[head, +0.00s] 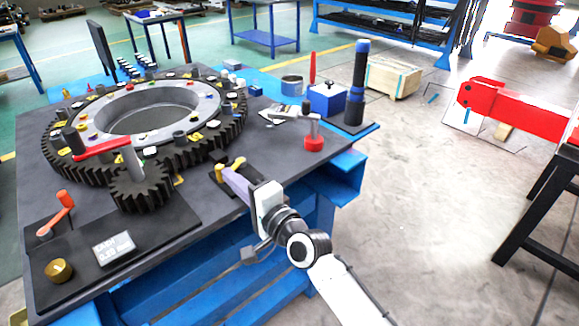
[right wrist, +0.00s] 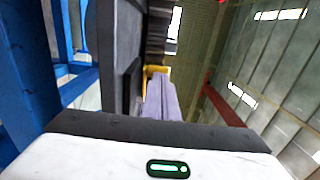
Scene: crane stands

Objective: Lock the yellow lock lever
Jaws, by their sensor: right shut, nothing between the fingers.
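The yellow lock lever (head: 238,162) shows as small yellow parts on a dark plate at the table's near right edge, beside the large gear. My right gripper (head: 228,173) has its purple fingers shut and empty, with the tips right at the yellow parts. In the right wrist view the fingers (right wrist: 161,98) point at a yellow piece (right wrist: 154,70) just past their tips. The fingers hide part of the lever, and I cannot tell whether they touch it. My left gripper is not in view.
A large dark gear ring (head: 75,165) lies on the table, with a small pinion (head: 140,190) and a red-handled crank (head: 105,148) at its front.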

